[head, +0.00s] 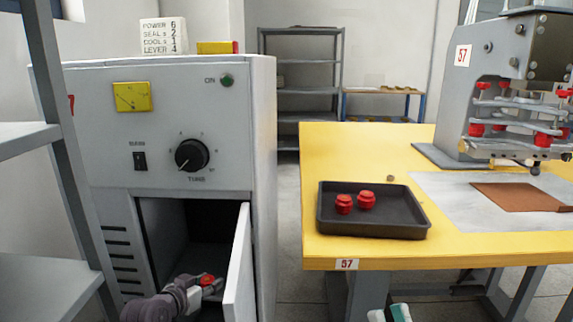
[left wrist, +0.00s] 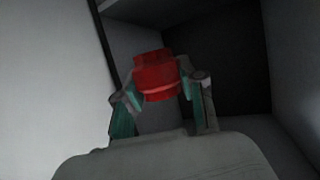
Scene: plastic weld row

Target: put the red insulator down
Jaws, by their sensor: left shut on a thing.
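A red insulator (left wrist: 156,75) is held between the fingers of my left gripper (left wrist: 160,102), which is shut on it. In the head view my left gripper (head: 208,284) is at the open compartment low in the grey cabinet (head: 258,110), with the red insulator (head: 207,280) at its tips. The left wrist view shows the dark compartment walls around and behind the insulator; I cannot tell how far it is above the compartment floor. Two more red insulators (head: 344,204) (head: 367,200) stand in the black tray (head: 405,232).
The cabinet door (head: 240,265) stands open just right of my left gripper. A grey shelf frame (head: 60,130) is close on the left. The yellow table (head: 340,150) carries the tray and a welding press (head: 500,75). The tray has free room.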

